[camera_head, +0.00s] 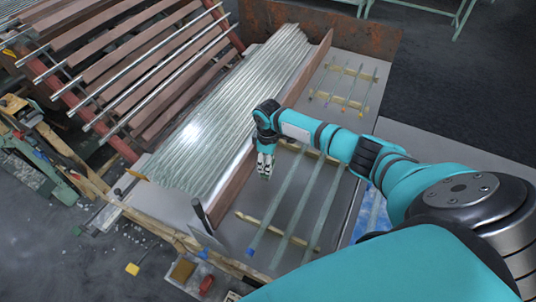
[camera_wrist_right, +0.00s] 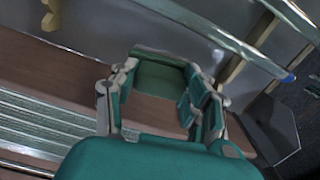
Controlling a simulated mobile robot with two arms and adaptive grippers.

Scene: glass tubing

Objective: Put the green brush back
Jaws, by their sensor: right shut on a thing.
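My right gripper (camera_head: 264,165) is above the bench, close to the brown wooden divider beside the bundle of glass tubes, with its fingers pointing down. It is shut on the green brush. In the right wrist view a dark green block-like part of the brush (camera_wrist_right: 160,77) shows between the two fingers (camera_wrist_right: 163,102). In the head view the brush is mostly hidden by the fingers, and only a small greenish bit shows at their tips. My left gripper is in neither view.
A large bundle of glass tubes (camera_head: 235,110) lies left of the divider (camera_head: 232,185). Several separate tubes (camera_head: 322,205) rest on wooden strips (camera_head: 275,228) to the right. A slatted rack (camera_head: 130,60) stands at the back left. Small items lie near the front edge, including a red one (camera_head: 206,285).

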